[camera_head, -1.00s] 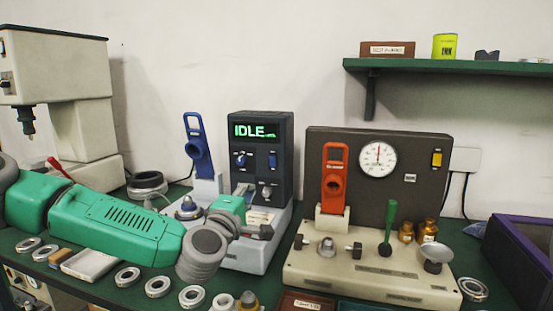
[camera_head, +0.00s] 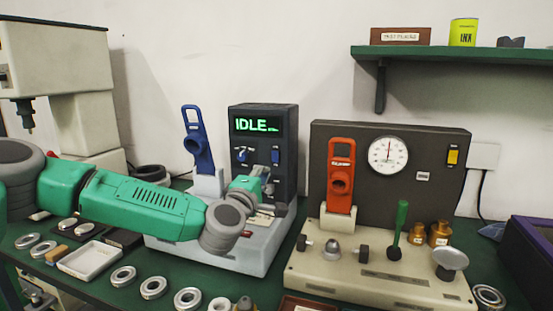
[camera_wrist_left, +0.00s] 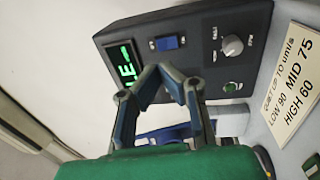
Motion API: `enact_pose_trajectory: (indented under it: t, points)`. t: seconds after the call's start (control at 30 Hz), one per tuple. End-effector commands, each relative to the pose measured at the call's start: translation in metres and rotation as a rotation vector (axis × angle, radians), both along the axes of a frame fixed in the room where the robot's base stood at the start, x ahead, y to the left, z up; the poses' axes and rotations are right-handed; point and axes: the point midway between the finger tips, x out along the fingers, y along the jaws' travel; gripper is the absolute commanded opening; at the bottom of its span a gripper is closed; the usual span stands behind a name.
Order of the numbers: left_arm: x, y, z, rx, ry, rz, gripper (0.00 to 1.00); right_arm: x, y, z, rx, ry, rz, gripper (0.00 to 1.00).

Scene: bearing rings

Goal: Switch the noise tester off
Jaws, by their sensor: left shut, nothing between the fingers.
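The noise tester (camera_head: 263,118) is a dark upright box on a grey base. Its green display reads IDLE. Its blue rocker switch (camera_head: 276,157) sits at the right of the panel, below the display; it also shows in the left wrist view (camera_wrist_left: 170,43). My left gripper (camera_head: 272,184) is in front of the panel, below the switch, and hides part of the lower front. In the left wrist view its fingertips (camera_wrist_left: 160,70) are together and empty, close to the switch. I cannot tell whether they touch the panel. My right gripper is not in view.
A blue lever (camera_head: 197,140) stands left of the display box. To the right is a beige tester (camera_head: 385,285) with a red lever, a dial and a yellow switch. Bearing rings (camera_head: 153,287) and a white tray (camera_head: 90,262) lie in front. A green shelf (camera_head: 450,52) is above right.

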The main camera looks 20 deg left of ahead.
Motion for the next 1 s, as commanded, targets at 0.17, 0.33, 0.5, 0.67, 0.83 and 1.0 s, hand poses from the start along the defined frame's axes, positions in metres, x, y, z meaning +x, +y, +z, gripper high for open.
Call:
enact_pose_trajectory:
  t: [0.17,0.33,0.5,0.67,0.83,1.0]
  points:
    - [0.04,0.0,0.004,-0.001,0.001,0.003,0.0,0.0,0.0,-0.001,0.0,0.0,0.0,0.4]
    - [0.071,-0.002,0.008,0.0,0.0,0.003,0.0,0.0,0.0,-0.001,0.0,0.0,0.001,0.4]
    - [0.091,-0.004,0.011,0.0,0.0,0.001,0.0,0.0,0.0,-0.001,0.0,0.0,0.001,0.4]
    - [0.098,-0.004,0.012,0.001,0.001,0.0,0.0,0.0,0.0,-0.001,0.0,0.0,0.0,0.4]
    - [0.1,-0.002,0.012,-0.001,0.001,0.001,0.0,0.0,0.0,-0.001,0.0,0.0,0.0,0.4]
    - [0.1,-0.002,0.012,-0.001,0.0,0.001,0.0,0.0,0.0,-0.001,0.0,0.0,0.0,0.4]
